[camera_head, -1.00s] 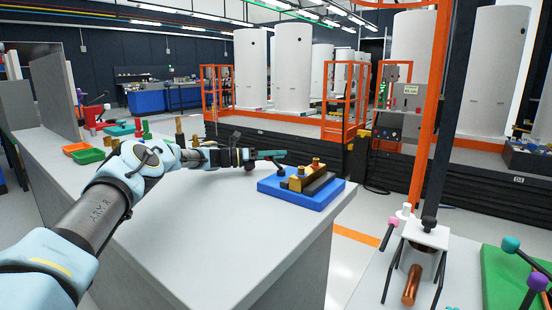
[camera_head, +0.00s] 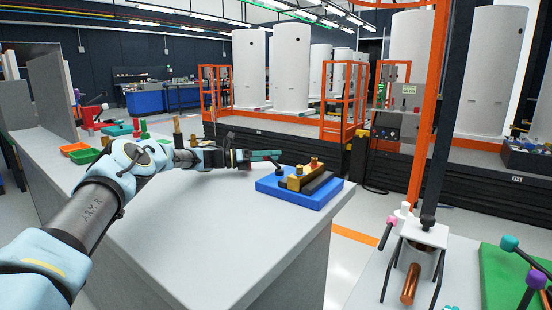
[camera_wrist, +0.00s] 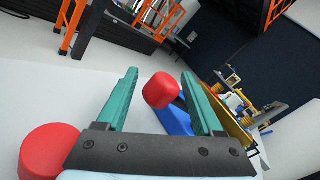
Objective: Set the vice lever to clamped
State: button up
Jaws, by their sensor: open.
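The vice (camera_head: 318,184) is a gold and dark block on a blue base plate (camera_head: 278,190), near the right corner of the grey bench. A short lever with a knob (camera_head: 281,171) stands at its left end; the knob looks dark in the head view. In the wrist view a red knob (camera_wrist: 160,91) on a dark stem shows between my fingers, in front of the blue base (camera_wrist: 178,122). My gripper (camera_head: 279,155) has teal fingers, spread open and empty, close to the lever. I cannot tell whether the fingers touch the knob.
A red cylinder (camera_wrist: 50,150) sits at lower left in the wrist view, outside the fingers. Orange (camera_head: 78,147) and green (camera_head: 86,157) trays lie on the far left of the bench. The bench front (camera_head: 190,245) is clear. Another table with a clamp-like fixture (camera_head: 424,234) stands at right.

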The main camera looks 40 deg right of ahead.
jog(key=b+v, duration=0.1)
jog(key=v, duration=0.8)
jog(key=shift+s+f, duration=0.1)
